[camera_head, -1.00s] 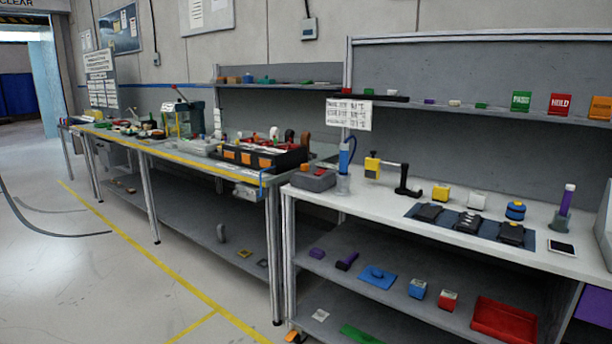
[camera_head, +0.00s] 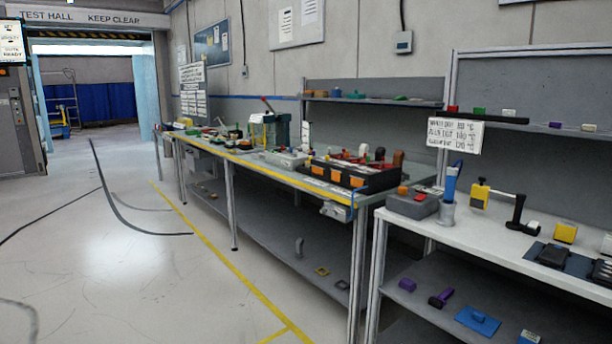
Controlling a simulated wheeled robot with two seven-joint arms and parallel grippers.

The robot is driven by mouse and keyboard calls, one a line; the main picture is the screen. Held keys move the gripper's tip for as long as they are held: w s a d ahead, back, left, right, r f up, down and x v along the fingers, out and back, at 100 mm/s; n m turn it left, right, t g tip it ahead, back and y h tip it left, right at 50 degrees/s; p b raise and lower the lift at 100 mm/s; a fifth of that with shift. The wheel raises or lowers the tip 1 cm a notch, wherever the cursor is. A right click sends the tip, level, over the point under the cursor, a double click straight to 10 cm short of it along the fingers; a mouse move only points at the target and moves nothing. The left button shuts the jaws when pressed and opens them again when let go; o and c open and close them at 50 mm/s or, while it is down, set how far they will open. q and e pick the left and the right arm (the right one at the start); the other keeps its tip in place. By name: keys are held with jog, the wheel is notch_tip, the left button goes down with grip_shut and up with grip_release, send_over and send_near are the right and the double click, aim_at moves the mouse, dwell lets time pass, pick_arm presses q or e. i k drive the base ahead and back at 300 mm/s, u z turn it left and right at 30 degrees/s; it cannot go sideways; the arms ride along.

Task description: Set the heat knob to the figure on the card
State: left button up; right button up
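A white card (camera_head: 455,134) with lines of handwriting hangs at the front of the shelf above the white bench. Its lines seem to end in figures with °C, too small to read surely. Below it a grey box (camera_head: 411,206) with an orange button or knob on top stands at the white bench's left end. I cannot tell whether this is the heat knob; no knob with a readable scale shows. Neither of my grippers is in view.
A long yellow-edged workbench (camera_head: 290,178) bears a black tray with orange fronts (camera_head: 355,174) and a green press (camera_head: 270,130). A blue tool in a holder (camera_head: 449,195) stands beside the grey box. Open floor (camera_head: 130,270) lies left, with cables on it.

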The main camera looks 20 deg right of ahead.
aim_at(402, 190)
jog(key=u, duration=0.3)
jog(key=i, duration=1.6)
jog(key=z, duration=0.25)
